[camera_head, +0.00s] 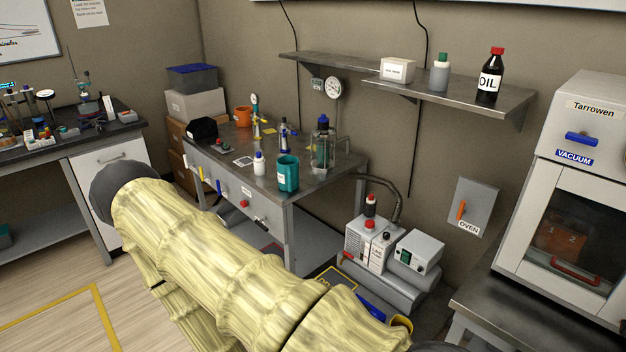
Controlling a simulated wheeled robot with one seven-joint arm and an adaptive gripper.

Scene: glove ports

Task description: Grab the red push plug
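I cannot tell for certain which red part is the push plug. A small red knob (245,203) is on the front panel of the middle steel bench. A red cap (370,224) sits on top of the white pump unit (366,246) on the floor, below a dark bottle-like part with a red top. My arm, in a pale yellow sleeve, crosses the lower left and middle of the view. My gripper is not in view.
The steel bench (310,178) carries a teal beaker (288,172), a glass bottle and small tools. A wall shelf (450,88) holds an oil bottle (490,76). A vacuum oven (566,215) stands at right. Yellow-lined floor (60,300) at lower left is clear.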

